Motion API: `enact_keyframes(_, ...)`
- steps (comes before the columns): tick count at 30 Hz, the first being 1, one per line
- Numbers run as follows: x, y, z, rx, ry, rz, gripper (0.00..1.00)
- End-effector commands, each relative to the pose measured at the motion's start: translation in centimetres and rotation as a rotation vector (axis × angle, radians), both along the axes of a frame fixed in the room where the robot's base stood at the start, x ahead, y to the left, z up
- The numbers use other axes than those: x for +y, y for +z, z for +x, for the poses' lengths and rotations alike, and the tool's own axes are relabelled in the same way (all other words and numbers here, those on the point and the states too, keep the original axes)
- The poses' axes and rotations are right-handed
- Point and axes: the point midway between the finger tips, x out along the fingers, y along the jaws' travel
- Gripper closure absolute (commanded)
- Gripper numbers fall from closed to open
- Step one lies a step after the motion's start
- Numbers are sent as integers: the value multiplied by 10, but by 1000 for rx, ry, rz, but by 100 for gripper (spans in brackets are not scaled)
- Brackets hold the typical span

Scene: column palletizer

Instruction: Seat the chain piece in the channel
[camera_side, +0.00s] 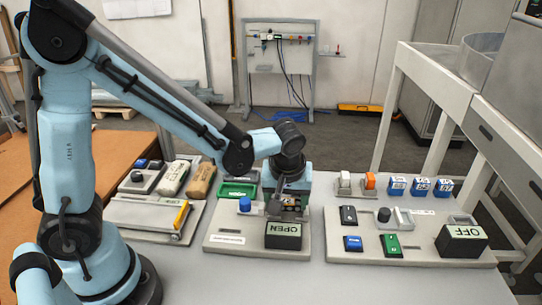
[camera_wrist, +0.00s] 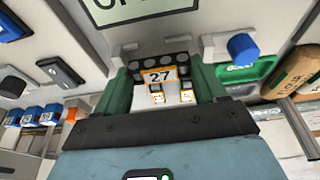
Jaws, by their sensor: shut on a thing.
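The chain piece (camera_wrist: 158,75), a row of black round links with an orange-framed "27" label, sits between the green fingers of my gripper (camera_wrist: 167,85) in the wrist view. My gripper is shut on it. In the side view, my gripper (camera_side: 288,192) is low over the middle panel, behind the OPEN block. Only a small dark and orange part of the chain piece (camera_side: 291,207) shows there, partly hidden by my wrist. I cannot tell which part is the channel, nor whether the piece touches the panel.
The OPEN block (camera_side: 284,234) stands close in front, with a blue knob (camera_side: 245,204) to the left and a green tray (camera_side: 238,189) behind it. The right panel (camera_side: 423,250) carries an OFF block (camera_side: 461,240), switches and a knob. Several blue-labelled cubes (camera_side: 420,187) stand behind.

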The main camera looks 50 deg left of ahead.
Motion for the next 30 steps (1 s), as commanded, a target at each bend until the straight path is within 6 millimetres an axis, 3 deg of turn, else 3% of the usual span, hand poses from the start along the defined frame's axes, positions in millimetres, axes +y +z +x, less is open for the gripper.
enact_keyframes(26,0,-4,-3,10,-1,-5,62)
enact_keyframes(27,0,-5,-3,10,-1,-5,27)
enact_keyframes(30,0,-5,-3,10,-2,-4,11)
